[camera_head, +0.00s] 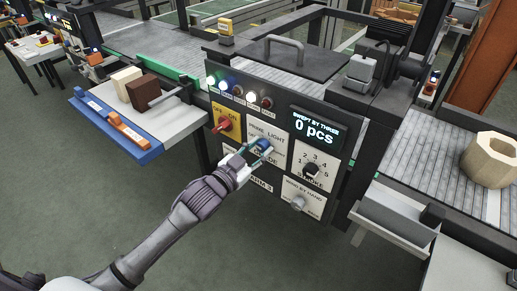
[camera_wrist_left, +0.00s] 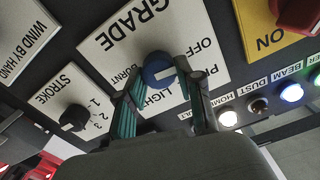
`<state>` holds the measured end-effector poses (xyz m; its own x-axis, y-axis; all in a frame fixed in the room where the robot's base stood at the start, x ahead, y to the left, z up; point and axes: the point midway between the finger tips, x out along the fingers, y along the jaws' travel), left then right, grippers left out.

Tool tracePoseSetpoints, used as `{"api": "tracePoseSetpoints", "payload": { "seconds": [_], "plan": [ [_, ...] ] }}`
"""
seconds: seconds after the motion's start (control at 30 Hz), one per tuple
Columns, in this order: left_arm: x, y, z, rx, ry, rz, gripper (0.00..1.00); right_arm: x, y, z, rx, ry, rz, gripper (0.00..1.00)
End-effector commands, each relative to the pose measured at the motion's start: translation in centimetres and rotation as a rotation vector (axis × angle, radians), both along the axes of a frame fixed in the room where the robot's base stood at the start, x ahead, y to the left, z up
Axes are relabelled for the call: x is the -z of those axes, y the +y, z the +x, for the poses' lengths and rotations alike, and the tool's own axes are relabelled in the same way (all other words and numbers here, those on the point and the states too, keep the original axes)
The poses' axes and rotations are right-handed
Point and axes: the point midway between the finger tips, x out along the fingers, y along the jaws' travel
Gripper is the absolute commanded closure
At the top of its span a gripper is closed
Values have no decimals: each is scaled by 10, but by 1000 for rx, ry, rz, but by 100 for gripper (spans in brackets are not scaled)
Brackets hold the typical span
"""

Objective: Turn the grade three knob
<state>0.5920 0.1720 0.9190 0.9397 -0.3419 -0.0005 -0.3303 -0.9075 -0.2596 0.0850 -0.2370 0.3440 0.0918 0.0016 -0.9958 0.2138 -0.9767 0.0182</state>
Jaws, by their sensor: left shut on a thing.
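The grade knob is a round blue knob (camera_head: 263,145) on a white plate (camera_head: 277,133) at the middle of the dark control panel. In the left wrist view the blue knob (camera_wrist_left: 158,69) sits upside down under the word GRADE, with LIGHT, OFF and a partly hidden word around it. My left gripper (camera_head: 256,151) reaches in from the lower left. In the left wrist view its two green-padded fingers (camera_wrist_left: 162,80) stand on either side of the knob, shut on it. The fingers and wrist hide part of the plate's lettering. My right gripper is not in view.
A red switch (camera_head: 223,124) on a yellow plate is left of the knob. The black stroke knob (camera_head: 311,169) and grey wind-by-hand knob (camera_head: 298,203) are to the right. A display (camera_head: 315,131) reads 0 pcs. A blue-edged tray (camera_head: 119,134) juts out at left.

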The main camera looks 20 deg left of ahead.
Motion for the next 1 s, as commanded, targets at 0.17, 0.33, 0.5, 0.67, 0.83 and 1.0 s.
{"api": "tracePoseSetpoints", "payload": {
  "seconds": [0.17,0.33,0.5,0.67,0.83,1.0],
  "plan": [
    [0,0,0,1,-9,25,99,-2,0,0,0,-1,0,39],
    [-1,-1,0,1,-34,94,99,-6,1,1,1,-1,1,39],
    [-1,-1,-1,1,-76,213,99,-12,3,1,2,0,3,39],
    [-1,-1,-1,1,-128,352,99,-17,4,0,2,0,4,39],
    [0,-2,-1,1,-182,504,99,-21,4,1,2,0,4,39],
    [1,-2,-1,1,-238,658,99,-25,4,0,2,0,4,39]
  ]
}}
